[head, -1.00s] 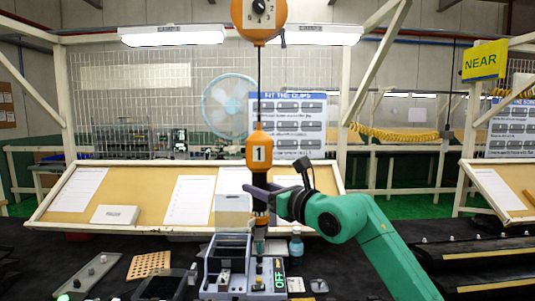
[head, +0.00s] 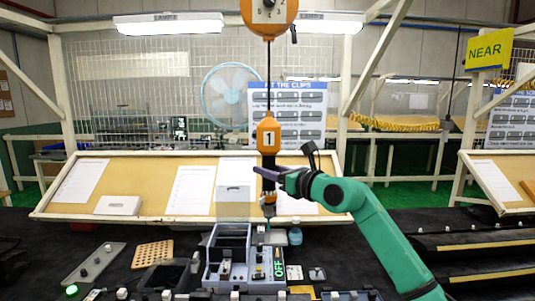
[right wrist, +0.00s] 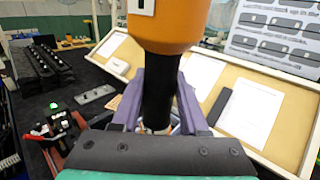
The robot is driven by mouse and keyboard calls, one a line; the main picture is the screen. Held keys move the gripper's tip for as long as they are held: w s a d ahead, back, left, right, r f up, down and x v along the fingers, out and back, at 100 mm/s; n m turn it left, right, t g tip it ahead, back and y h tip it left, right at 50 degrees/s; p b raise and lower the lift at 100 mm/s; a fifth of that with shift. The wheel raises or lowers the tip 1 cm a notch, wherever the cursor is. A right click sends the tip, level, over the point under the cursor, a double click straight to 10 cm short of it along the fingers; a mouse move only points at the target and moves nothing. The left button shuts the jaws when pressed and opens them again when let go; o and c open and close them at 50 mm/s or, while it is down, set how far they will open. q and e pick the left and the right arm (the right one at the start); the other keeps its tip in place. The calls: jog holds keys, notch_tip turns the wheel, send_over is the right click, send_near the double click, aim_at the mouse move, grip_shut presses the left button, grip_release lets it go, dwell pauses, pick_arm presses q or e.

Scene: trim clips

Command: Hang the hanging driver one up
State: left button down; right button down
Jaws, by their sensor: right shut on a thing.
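The hanging driver one (head: 268,139) is an orange tool marked 1 with a black lower barrel, hanging upright on a cable from the orange balancer (head: 268,14) overhead. My right gripper (head: 265,176) is shut on its black barrel. In the right wrist view, the purple fingers (right wrist: 157,100) of my right gripper sit on both sides of the driver's black barrel (right wrist: 158,95), under its orange body (right wrist: 168,22). The driver's tip is above the grey fixture (head: 228,262), apart from it. My left gripper is out of view.
A green OFF sign (head: 278,267) is on the fixture, with a blue-capped bottle (head: 295,234) behind it. A perforated tan block (head: 152,254) and a tray with clips (head: 94,262) lie left on the dark table. A slanted board with papers (head: 150,187) stands behind.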

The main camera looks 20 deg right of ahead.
grip_release()
jog(key=shift+f, duration=0.15)
jog(key=shift+d, duration=0.1)
dwell(0.7)
jog(key=r+b+v, duration=0.2)
jog(key=b+v, duration=0.2)
jog(key=v, duration=0.6)
jog(key=shift+b, duration=0.35)
dwell(0.4)
jog(key=shift+r, duration=0.1)
jog(key=b+v, duration=0.8)
jog(key=v, duration=0.6)
jog(key=shift+s, duration=0.25)
